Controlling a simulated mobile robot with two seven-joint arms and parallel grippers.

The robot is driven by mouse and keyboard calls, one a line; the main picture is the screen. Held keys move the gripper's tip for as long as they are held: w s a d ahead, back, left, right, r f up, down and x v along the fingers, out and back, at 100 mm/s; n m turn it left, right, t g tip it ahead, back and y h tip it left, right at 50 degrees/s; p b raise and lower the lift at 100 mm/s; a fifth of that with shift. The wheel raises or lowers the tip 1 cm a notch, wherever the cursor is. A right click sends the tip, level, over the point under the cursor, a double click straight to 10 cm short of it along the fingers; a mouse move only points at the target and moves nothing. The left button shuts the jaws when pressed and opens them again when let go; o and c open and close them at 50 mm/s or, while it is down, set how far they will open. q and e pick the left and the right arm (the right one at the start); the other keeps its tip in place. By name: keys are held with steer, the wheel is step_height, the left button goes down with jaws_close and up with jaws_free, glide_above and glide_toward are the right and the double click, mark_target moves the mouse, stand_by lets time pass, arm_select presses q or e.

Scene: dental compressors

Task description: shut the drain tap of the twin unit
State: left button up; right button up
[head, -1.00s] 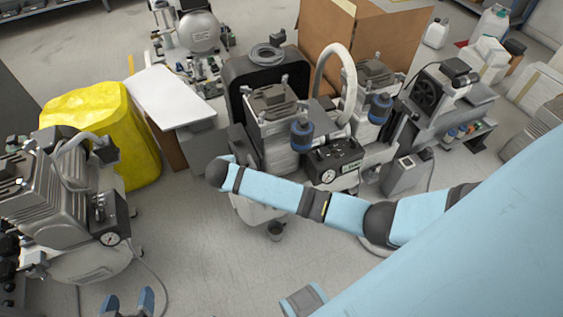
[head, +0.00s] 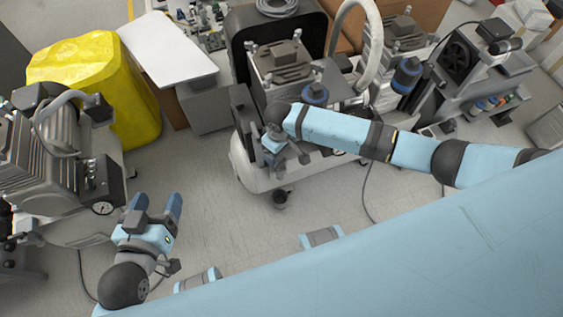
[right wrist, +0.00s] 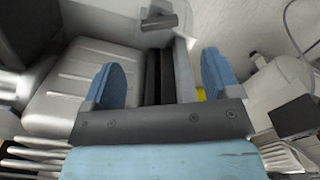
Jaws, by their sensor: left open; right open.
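The twin unit, with two grey pump heads and a white tank (head: 250,172), stands at the centre of the head view. My right arm crosses in front of it and hides much of its front panel. My right gripper (head: 283,152) points down at the tank's front. In the right wrist view the right gripper (right wrist: 163,82) is open, its blue fingers apart with nothing held. A small dark grey piece (right wrist: 160,22) shows beyond the fingers against a pale surface; I cannot tell whether it is the drain tap. My left gripper (head: 155,205) is open and empty above the floor at lower left.
Another compressor (head: 50,160) stands at the left, close to my left gripper. A dark cup (head: 280,198) is on the floor below the tank. A yellow bag-like container (head: 95,85) and a white board (head: 165,50) are behind. Floor between the compressors is clear.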

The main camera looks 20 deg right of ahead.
mark_target(280, 163)
step_height(280, 163, down, 8)
steer(key=b, duration=0.2)
steer(key=shift+f+b, duration=0.15)
steer(key=shift+b, duration=0.2)
arm_select(q)
step_height(280, 163, up, 6)
steer(key=w+d+t+h, duration=0.1)
steer(key=d+t+h, duration=0.1)
steer(key=t, duration=0.1)
steer(key=shift+w+d, duration=0.2)
steer(key=shift+d, duration=0.2)
arm_select(e)
steer(key=shift+f, duration=0.5)
arm_select(q)
steer(key=shift+r, duration=0.1)
arm_select(e)
steer(key=c, duration=0.9)
